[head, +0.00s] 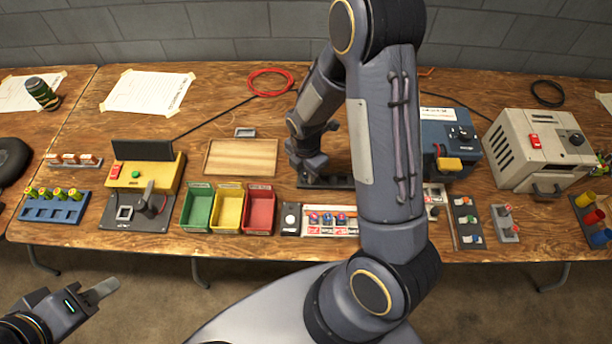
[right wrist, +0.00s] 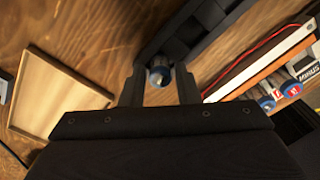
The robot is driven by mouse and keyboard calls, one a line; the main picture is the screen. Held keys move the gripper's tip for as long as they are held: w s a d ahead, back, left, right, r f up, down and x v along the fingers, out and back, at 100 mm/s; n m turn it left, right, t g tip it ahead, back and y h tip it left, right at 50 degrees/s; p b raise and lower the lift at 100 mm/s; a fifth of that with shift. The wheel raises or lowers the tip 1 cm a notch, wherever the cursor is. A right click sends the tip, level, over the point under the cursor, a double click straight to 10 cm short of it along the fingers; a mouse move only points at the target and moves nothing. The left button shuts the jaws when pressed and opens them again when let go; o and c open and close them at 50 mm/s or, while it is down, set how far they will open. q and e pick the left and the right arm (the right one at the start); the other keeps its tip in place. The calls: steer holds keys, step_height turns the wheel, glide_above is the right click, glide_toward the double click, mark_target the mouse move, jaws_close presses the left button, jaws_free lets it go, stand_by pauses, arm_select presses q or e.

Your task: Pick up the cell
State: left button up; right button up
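A cell with a blue end (right wrist: 159,77) stands at the edge of a dark slotted rack (right wrist: 205,30) in the right wrist view. My right gripper (right wrist: 160,88) is open, with one finger on each side of this cell and a narrow gap showing on both sides. In the head view my right gripper (head: 308,170) is low over the left end of the dark rack (head: 340,183), and the cell is hidden there. My left gripper (head: 98,290) is off the table's front edge at the lower left, and its finger gap cannot be made out.
A wooden tray (head: 241,158) lies left of my right gripper. Green (head: 197,209), yellow (head: 227,210) and red (head: 259,211) bins stand in front. A white tray with several small cells (head: 330,232) is nearby. A blue charger box (head: 447,138) stands right of my right arm.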

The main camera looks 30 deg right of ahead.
jaws_close()
